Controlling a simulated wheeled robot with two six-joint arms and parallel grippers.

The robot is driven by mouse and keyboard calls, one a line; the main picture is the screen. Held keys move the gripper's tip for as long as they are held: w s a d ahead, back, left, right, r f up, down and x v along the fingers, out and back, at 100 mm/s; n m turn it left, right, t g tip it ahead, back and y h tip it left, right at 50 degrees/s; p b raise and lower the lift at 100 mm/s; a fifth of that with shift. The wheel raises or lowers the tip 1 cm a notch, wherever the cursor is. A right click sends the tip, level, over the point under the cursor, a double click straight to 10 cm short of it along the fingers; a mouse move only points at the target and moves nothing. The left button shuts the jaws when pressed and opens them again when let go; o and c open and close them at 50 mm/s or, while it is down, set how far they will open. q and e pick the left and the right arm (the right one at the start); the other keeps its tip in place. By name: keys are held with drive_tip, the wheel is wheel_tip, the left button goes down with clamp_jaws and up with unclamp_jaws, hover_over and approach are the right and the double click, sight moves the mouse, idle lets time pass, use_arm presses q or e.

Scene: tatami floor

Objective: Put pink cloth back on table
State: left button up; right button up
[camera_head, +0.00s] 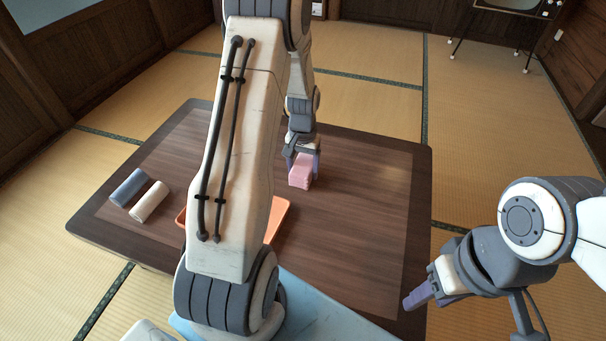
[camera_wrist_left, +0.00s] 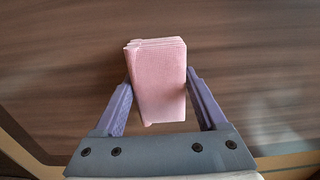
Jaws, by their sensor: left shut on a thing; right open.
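The pink cloth (camera_head: 301,176) is a folded block at the far middle part of the dark wooden table (camera_head: 365,200). My left gripper (camera_head: 303,160) is shut on it from above. In the left wrist view the pink cloth (camera_wrist_left: 158,82) sits between the two purple fingers of my left gripper (camera_wrist_left: 158,100), with the wood of the table (camera_wrist_left: 50,60) behind it. I cannot tell whether the cloth touches the table. My right gripper (camera_head: 430,293) is open and empty, by the table's near right corner.
A rolled blue-grey cloth (camera_head: 129,187) and a rolled white cloth (camera_head: 150,201) lie on the table's left side. An orange tray (camera_head: 277,217) is partly hidden behind my left arm. A light blue surface (camera_head: 320,312) is at the near edge. The table's right side is clear.

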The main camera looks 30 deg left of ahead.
sight(303, 165)
use_arm(q)
drive_tip(key=shift+f, duration=0.2)
drive_tip(key=o, duration=1.1)
wheel_tip(303, 165, up, 12)
drive_tip(key=p, duration=0.8)
drive_tip(key=s+d+r+m, duration=0.1)
drive_tip(key=d+r, duration=0.2)
drive_tip(key=d, duration=0.3)
drive_tip(key=s+d+r+m, duration=0.2)
drive_tip(key=d+r, duration=0.1)
drive_tip(key=d, duration=0.3)
drive_tip(key=s+d+r+m, duration=0.2)
drive_tip(key=s+d, duration=0.3)
drive_tip(key=s, duration=0.2)
drive_tip(key=s+d+r+m, duration=0.2)
drive_tip(key=s+d, duration=0.3)
drive_tip(key=s, duration=0.2)
drive_tip(key=s+d+r+m+h, duration=0.1)
drive_tip(key=s+d+r+m, duration=0.1)
drive_tip(key=s+d, duration=0.3)
drive_tip(key=shift+s+d+r+m, duration=0.15)
drive_tip(key=shift+s+m, duration=0.15)
drive_tip(key=shift+s, duration=0.3)
drive_tip(key=shift+s+r+m, duration=0.15)
drive_tip(key=shift+s+m, duration=0.15)
drive_tip(key=shift+s, duration=0.3)
